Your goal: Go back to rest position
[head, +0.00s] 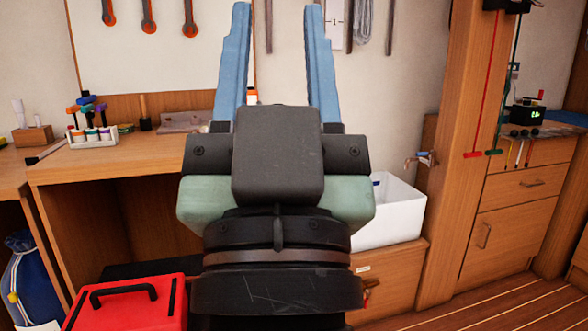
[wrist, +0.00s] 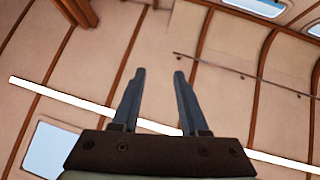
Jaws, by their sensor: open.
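My gripper (head: 272,15) is raised in the middle of the head view, its two blue fingers pointing up and well apart. Nothing is between the fingers. In the wrist view my gripper (wrist: 159,75) is also open and empty, against a pale panelled ceiling with brown ribs. My gripper touches nothing that I can see. My dark wrist and arm hide the middle of the workbench in the head view.
A wooden workbench (head: 130,165) stands behind my arm. A red toolbox (head: 128,305) is at the lower left. A white bin (head: 395,210) is right of my arm. A wooden post (head: 458,130) and drawer cabinet (head: 517,187) stand at the right. Some floor is clear at lower right.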

